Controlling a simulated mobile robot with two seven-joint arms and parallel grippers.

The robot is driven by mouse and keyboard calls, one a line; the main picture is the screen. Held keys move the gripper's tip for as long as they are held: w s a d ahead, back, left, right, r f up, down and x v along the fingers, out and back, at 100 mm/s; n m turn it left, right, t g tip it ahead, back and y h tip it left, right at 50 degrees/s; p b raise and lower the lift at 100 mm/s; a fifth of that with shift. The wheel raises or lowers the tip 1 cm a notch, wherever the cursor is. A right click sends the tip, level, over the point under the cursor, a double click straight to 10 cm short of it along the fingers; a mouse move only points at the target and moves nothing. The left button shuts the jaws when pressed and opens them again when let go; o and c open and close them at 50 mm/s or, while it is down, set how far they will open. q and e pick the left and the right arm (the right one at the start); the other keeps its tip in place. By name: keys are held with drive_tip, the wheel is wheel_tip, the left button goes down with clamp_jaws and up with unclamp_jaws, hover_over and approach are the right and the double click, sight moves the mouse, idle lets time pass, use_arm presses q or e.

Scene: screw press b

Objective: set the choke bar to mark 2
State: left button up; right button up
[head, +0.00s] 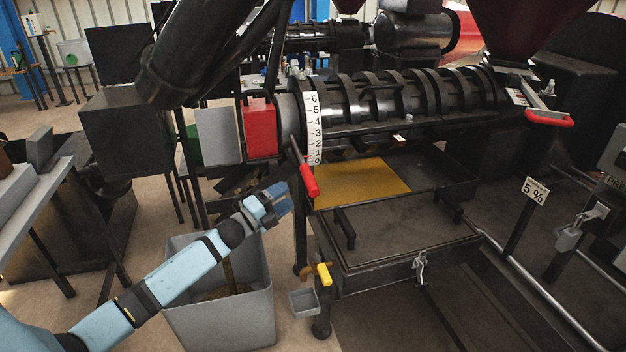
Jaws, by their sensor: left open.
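The choke bar (304,169) is a dark lever with a red grip at its lower end, on the left end of the screw press (400,97). A white curved scale (314,128) beside it carries numbers from 0 at the bottom to 6 at the top. The bar slants down to the right, and its red grip hangs just below the 0 end of the scale. My left gripper (273,203) is open and empty, a little left of and below the red grip, apart from it. Its fingers are small in the picture. My right gripper is not in view.
A grey bin (218,318) stands below my left arm. A red block (261,128) sits left of the scale. A yellow plate (362,183) and a dark tray (400,235) lie right of the bar. A yellow-handled tap (322,273) hangs below. Another red handle (550,119) is at the far right.

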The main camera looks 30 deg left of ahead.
sight(310, 180)
use_arm(q)
drive_tip(key=x, duration=0.8)
drive_tip(key=shift+w+d+p, duration=0.15)
drive_tip(key=shift+w+p, duration=0.15)
drive_tip(key=shift+w, duration=0.25)
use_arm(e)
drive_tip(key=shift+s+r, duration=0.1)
